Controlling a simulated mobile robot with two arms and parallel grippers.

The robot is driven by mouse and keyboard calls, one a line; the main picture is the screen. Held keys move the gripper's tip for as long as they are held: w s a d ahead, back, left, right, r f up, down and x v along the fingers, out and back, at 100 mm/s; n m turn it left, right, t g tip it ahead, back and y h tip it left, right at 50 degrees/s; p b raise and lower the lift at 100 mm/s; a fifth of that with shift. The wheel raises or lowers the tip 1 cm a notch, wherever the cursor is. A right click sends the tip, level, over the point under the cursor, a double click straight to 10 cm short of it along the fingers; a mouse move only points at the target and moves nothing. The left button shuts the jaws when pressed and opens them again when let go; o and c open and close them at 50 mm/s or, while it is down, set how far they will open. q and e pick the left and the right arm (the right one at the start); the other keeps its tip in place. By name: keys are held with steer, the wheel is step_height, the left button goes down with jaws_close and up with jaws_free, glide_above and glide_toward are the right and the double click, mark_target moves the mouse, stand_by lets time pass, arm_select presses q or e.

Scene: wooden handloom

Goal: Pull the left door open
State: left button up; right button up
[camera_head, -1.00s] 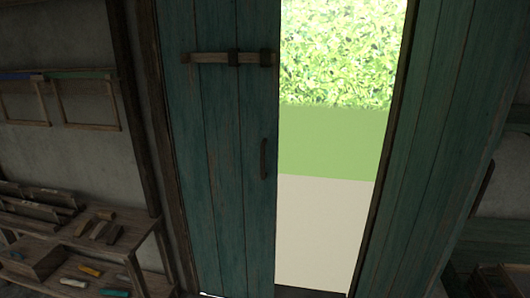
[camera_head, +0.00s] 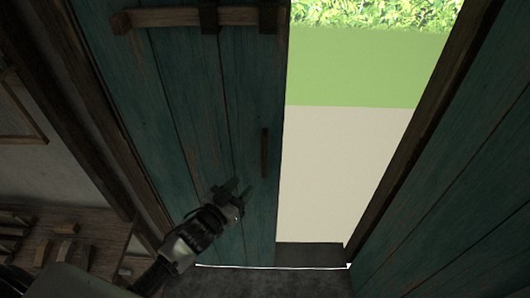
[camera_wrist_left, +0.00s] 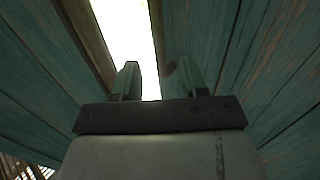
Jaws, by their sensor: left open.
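The left door (camera_head: 185,120) is a tall teal plank door on the left of the doorway in the head view. Its dark vertical handle (camera_head: 265,153) is near its right edge. A wooden bar (camera_head: 165,17) crosses its upper part. My left gripper (camera_head: 240,190) is open in front of the door, below and a little left of the handle, with nothing between its fingers. In the left wrist view the two fingers (camera_wrist_left: 160,80) are apart, with teal planks on both sides and the bright gap ahead. The handle is not clear there. My right gripper is not in view.
The right door (camera_head: 450,190) stands open on the right. The bright doorway gap (camera_head: 345,165) lies between the doors, with a threshold (camera_head: 308,255) at its foot. A wooden shelf (camera_head: 95,225) with small blocks is at the lower left.

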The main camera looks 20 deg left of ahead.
mark_target(263, 162)
arm_select(q)
steer(key=w, duration=0.1)
steer(key=w+d+r, duration=0.1)
steer(key=w+r+p, duration=0.1)
steer(key=shift+w+d, duration=0.25)
steer(key=shift+w, duration=0.15)
steer(key=x, duration=0.5)
steer(key=shift+w+f+p, duration=0.1)
steer(key=shift+w+p, duration=0.2)
steer(key=shift+p, duration=0.05)
steer(key=shift+w+d, duration=0.25)
steer(key=shift+w, duration=0.25)
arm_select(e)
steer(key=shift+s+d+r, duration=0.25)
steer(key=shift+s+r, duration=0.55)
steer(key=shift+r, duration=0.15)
arm_select(q)
jaws_close()
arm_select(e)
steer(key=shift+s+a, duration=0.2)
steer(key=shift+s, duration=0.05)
